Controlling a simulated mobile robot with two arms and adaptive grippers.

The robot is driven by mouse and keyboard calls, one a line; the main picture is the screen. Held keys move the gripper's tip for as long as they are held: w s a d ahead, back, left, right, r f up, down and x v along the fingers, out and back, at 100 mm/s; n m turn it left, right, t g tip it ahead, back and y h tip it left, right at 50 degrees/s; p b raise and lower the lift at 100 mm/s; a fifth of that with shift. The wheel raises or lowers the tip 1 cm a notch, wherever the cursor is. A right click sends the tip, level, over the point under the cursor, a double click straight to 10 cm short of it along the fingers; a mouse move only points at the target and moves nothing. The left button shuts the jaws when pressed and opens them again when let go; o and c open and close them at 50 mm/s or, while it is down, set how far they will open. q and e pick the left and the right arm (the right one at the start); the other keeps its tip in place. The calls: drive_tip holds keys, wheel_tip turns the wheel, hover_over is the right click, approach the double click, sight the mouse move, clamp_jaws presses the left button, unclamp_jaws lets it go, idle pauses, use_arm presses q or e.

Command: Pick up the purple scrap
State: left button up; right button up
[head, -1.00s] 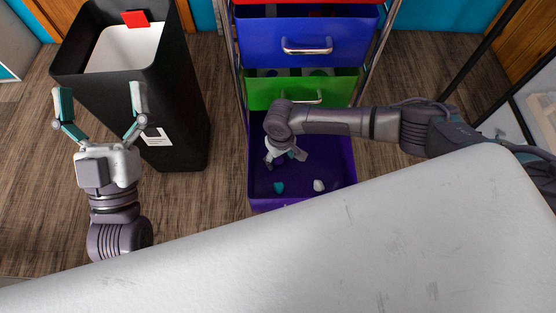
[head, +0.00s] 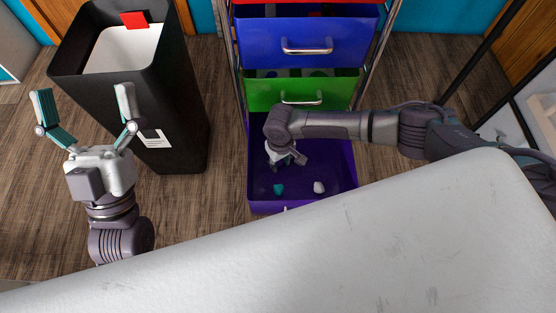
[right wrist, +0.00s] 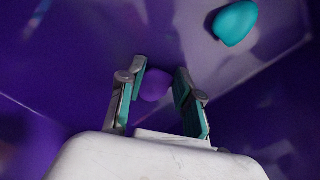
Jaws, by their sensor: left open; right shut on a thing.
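The purple scrap (right wrist: 154,85) is a small rounded lump between the fingertips of my right gripper in the right wrist view. My right gripper (right wrist: 157,88) is shut on it. In the head view my right gripper (head: 287,162) points down inside the open purple drawer (head: 335,203), and the scrap cannot be made out there. My left gripper (head: 83,102) is open and empty, fingers up, in front of the black bin.
A teal scrap (head: 278,189) and a white scrap (head: 319,187) lie on the drawer floor. The green drawer (head: 290,92) and blue drawer (head: 260,45) are above. A black bin (head: 180,115) stands left. A pale surface (head: 330,250) fills the foreground.

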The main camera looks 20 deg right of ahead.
sight(280, 163)
use_arm(q)
drive_tip(key=shift+w, duration=0.1)
use_arm(e)
drive_tip(key=shift+r, duration=0.15)
